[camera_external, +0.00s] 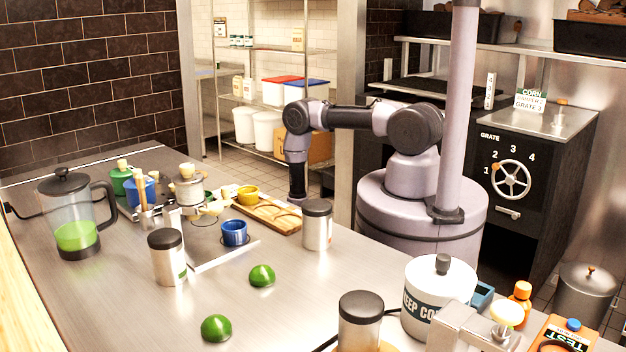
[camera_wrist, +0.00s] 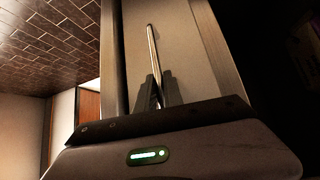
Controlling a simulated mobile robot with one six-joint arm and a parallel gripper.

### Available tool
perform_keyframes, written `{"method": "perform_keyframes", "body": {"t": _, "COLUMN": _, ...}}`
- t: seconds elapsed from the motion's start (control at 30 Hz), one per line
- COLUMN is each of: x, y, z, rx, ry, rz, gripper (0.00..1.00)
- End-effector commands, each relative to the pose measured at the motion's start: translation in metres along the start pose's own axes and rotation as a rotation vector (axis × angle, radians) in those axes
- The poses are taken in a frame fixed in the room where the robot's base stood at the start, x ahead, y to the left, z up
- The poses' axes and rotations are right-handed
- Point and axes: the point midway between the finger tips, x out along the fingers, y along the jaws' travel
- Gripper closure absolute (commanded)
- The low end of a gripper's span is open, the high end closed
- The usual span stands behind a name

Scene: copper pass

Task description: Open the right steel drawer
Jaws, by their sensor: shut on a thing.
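In the wrist view, my gripper (camera_wrist: 155,86) is shut on a slim metal bar handle (camera_wrist: 152,45). The bar runs along a pale, plain panel (camera_wrist: 178,40), which looks like the front of the steel drawer. The part of the bar between the fingers is hidden. In the external view, my arm reaches left from its base and bends down at the far side of the steel counter (camera_external: 330,275). My gripper and the drawer front are hidden there behind the counter. I cannot tell how far the drawer stands out.
A black grate cabinet (camera_external: 525,240) stands right of my base.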

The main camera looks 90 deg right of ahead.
Motion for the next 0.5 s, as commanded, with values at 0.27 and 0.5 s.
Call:
{"method": "perform_keyframes", "body": {"t": 0.27, "x": -0.023, "y": 0.005, "z": 0.023, "rx": 0.0, "ry": -0.003, "rz": -0.002, "gripper": 1.0}}
{"method": "perform_keyframes", "body": {"t": 0.5, "x": -0.067, "y": 0.016, "z": 0.068, "rx": 0.0, "ry": -0.007, "rz": -0.001, "gripper": 1.0}}
